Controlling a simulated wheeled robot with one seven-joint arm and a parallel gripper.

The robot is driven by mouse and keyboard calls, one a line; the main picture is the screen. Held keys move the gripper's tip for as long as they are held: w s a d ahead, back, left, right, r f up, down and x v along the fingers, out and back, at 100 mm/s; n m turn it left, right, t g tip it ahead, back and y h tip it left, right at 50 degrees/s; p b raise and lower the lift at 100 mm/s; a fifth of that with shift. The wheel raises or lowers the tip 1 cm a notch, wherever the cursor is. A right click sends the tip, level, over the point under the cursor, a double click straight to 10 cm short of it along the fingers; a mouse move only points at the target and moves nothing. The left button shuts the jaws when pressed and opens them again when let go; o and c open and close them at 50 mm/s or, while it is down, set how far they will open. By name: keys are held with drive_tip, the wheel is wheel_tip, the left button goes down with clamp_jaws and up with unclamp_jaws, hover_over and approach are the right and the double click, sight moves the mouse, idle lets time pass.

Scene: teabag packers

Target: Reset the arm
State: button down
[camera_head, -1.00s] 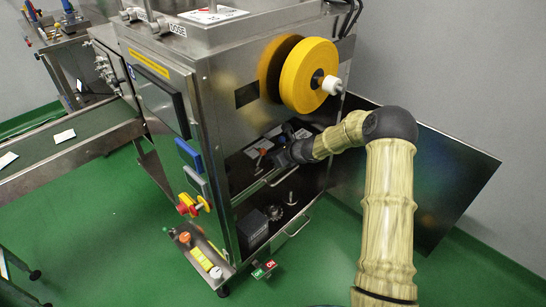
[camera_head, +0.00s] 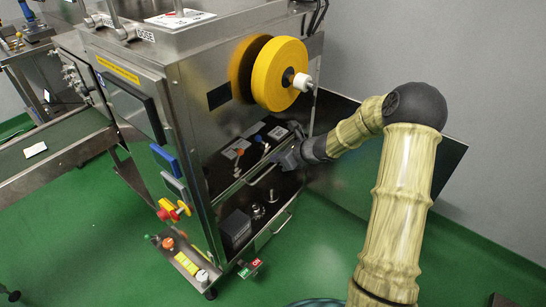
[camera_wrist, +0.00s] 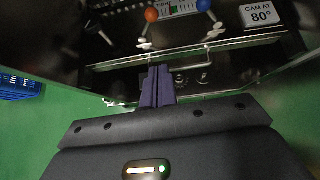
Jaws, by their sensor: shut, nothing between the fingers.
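My gripper (camera_head: 284,158) is at the open side of the steel packing machine (camera_head: 190,110), at the end of my wood-patterned arm. In the wrist view its dark fingers (camera_wrist: 157,84) are together with nothing between them. They point toward a metal rail (camera_wrist: 180,50) across the machine's opening. Whether they touch the rail I cannot tell. Inside the opening are an orange knob (camera_wrist: 151,15), a blue knob (camera_wrist: 204,5) and a sign reading "CAM AT 80°" (camera_wrist: 262,14).
A yellow reel (camera_head: 280,74) sticks out above my gripper. A dark open panel (camera_head: 360,170) stands behind my arm. Red and yellow knobs (camera_head: 174,210) are on the machine's front corner. A conveyor (camera_head: 60,145) is at the left.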

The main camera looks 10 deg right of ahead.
idle(0.3)
drive_tip(key=s+a+r+n+g+h, duration=0.2)
drive_tip(key=s+a+n+g+h, duration=0.15)
drive_tip(key=s+n, duration=1)
drive_tip(key=s+d+r+n+g+h, duration=0.1)
drive_tip(key=s+d+r+n+h, duration=0.15)
drive_tip(key=s+n, duration=0.5)
drive_tip(key=s+d+r+n+g+h, duration=0.1)
drive_tip(key=s+d+r+n, duration=0.15)
drive_tip(key=s+n, duration=0.55)
wheel_tip(320, 180, up, 36)
drive_tip(key=m+p, duration=0.1)
drive_tip(key=p, duration=3.5)
drive_tip(key=shift+s+a+m, duration=0.3)
drive_tip(key=shift+a, duration=0.15)
